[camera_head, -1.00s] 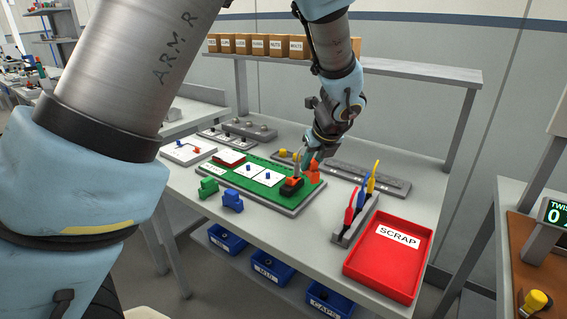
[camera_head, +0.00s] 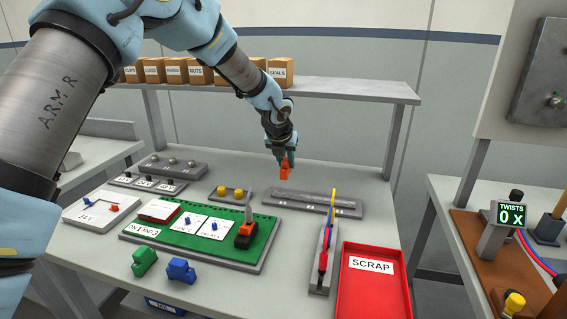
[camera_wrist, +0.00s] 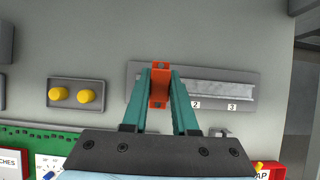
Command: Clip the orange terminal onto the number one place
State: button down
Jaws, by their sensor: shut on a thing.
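My gripper (camera_head: 285,163) is shut on the orange terminal (camera_head: 285,170) and holds it upright in the air near the back of the bench. In the wrist view the orange terminal (camera_wrist: 160,88) sits between the two teal fingers (camera_wrist: 160,92). Behind it is the grey plate with a metal rail (camera_wrist: 215,90), and the terminal overlaps the rail's left part. Marks 2 and 3 show on the plate; the number one mark is hidden behind my gripper. In the head view the rail plate (camera_head: 318,202) lies below the terminal, with a gap between them.
A plate with two yellow knobs (camera_head: 232,194) lies left of the rail. A green board (camera_head: 172,238) holds cards and a black-and-orange tool (camera_head: 245,232). Green (camera_head: 144,260) and blue (camera_head: 181,269) terminals stand in front. A tool rack (camera_head: 322,262) and red scrap tray (camera_head: 374,290) are right.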

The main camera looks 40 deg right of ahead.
jog(key=shift+p, duration=0.3)
jog(key=shift+f+b, duration=1.65)
jog(key=shift+f, duration=1.3)
jog(key=shift+r+p, duration=0.1)
jog(key=shift+p, duration=0.8)
jog(key=shift+f+b, duration=0.5)
jog(key=shift+f, duration=0.45)
jog(key=c, duration=0.6)
grip_release()
